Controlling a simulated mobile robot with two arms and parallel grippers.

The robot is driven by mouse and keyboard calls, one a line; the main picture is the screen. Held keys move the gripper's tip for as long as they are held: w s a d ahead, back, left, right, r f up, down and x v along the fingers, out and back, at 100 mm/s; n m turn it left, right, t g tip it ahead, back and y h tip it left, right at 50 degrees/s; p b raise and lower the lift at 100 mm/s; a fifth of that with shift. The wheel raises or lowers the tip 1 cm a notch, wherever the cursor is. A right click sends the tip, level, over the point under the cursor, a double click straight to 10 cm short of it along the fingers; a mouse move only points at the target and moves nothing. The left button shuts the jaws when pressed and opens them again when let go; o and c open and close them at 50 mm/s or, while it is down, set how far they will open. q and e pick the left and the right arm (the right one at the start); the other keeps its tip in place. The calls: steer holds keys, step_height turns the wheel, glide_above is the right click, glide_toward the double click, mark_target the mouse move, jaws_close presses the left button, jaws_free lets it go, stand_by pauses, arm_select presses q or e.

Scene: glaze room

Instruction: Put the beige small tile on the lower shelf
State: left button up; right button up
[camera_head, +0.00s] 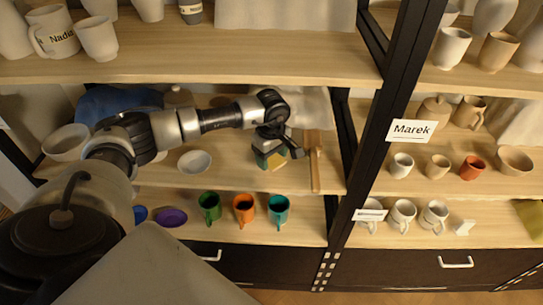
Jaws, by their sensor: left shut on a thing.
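My left gripper (283,146) is at the right part of the middle shelf, fingers pointing down. It is shut on a small pale beige piece (265,146), which looks like the beige small tile; the fingers partly hide it. Green and yellow small pieces (272,162) show just below it, and I cannot tell whether they touch it. The lower shelf (305,226) is the board below, above the dark drawers. My right gripper is not in view.
Green, orange and teal mugs (243,208) and a purple bowl (172,217) stand on the lower shelf. A dark upright (370,140) divides the bays. Bare board shows right of the teal mug.

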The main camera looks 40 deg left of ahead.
mark_target(272, 159)
arm_select(q)
steer(key=shift+f, duration=0.8)
steer(key=o, duration=0.9)
steer(key=shift+r, duration=0.1)
steer(key=shift+o, duration=0.2)
steer(key=shift+r, duration=0.5)
step_height(272, 159, up, 7)
steer(key=shift+f+b, duration=0.1)
steer(key=shift+b, duration=0.8)
